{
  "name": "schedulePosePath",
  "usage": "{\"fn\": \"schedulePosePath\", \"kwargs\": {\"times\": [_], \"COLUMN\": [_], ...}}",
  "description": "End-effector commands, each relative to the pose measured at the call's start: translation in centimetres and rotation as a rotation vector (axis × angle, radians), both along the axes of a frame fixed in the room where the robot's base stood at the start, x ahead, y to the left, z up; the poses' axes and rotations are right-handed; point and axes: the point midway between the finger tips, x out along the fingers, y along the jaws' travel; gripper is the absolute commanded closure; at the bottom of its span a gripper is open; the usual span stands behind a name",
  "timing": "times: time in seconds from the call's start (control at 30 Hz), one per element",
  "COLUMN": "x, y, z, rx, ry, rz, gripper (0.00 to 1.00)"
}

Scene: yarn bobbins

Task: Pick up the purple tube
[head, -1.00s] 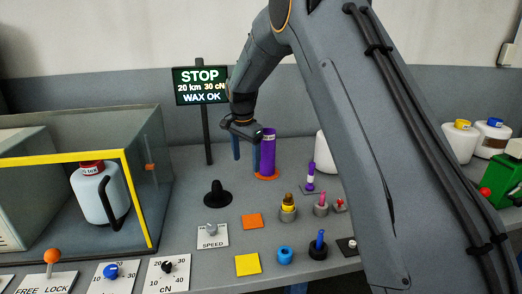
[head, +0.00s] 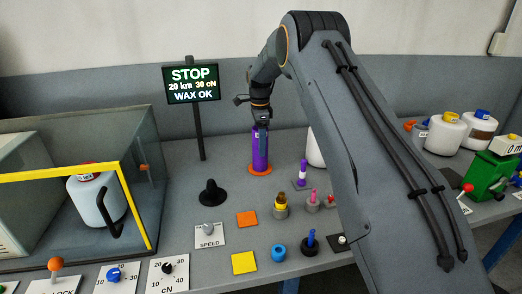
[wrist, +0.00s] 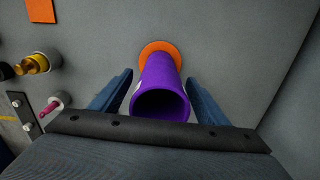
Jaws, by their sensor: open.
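The purple tube (head: 261,156) stands upright on an orange round base (head: 260,170) toward the back of the grey bench. In the wrist view I look down on the tube (wrist: 161,92) and its dark open top end, with the orange base (wrist: 160,47) beyond it. My gripper (head: 261,132) points down over the tube in the head view, partly hiding its upper part. In the wrist view the blue fingers of my gripper (wrist: 160,92) are open, one on each side of the tube, with gaps visible.
A black cone (head: 211,193) stands left of the tube. A small purple-and-white piece (head: 302,173) and a yellow-brown stack (head: 281,206) stand to the right and front. The STOP sign (head: 191,84) is behind left. A glass-sided case (head: 150,167) stands at left.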

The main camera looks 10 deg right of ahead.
Motion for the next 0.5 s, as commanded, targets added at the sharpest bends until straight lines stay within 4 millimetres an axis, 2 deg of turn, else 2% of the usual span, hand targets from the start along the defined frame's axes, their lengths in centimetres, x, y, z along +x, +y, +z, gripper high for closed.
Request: {"fn": "schedulePosePath", "kwargs": {"times": [0.17, 0.4, 0.43, 0.5], "x": [0.0, 0.0, 0.0, 0.0], "y": [-0.1, -0.2, -0.2, -0.3], "z": [-1.7, -2.0, -2.0, -2.0], "rx": [0.0, 0.0, 0.0, 0.0], "ry": [0.0, -0.001, -0.001, -0.001], "rz": [-0.001, -0.002, -0.002, -0.002], "gripper": [0.31, 0.31, 0.33, 0.45]}}
